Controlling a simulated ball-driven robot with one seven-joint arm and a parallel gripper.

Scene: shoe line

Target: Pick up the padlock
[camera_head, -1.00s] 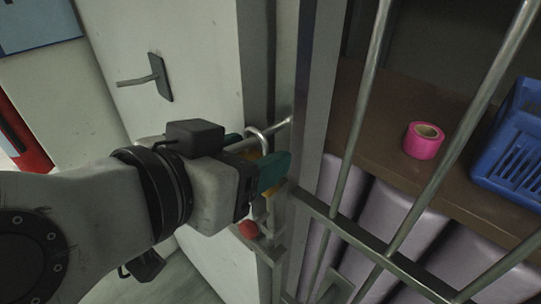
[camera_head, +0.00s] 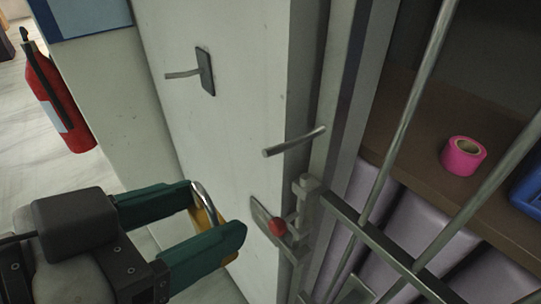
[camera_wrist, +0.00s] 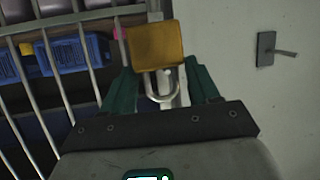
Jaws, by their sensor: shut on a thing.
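The padlock has a brass body and a silver shackle. In the head view the padlock (camera_head: 204,207) sits between the green fingers of my gripper (camera_head: 212,222), at the lower left. My gripper is shut on it and holds it in the air, apart from the gate latch. In the wrist view the padlock's brass body (camera_wrist: 158,45) shows at the top middle, with its shackle below it between the green fingers of my gripper (camera_wrist: 163,75). Part of the brass body is hidden behind a finger in the head view.
The barred gate's latch (camera_head: 290,225) with a red knob and a metal handle bar (camera_head: 295,141) are right of my gripper. Behind the bars, pink tape (camera_head: 463,157) and a blue crate (camera_head: 528,185) sit on a shelf. A fire extinguisher (camera_head: 58,100) stands left.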

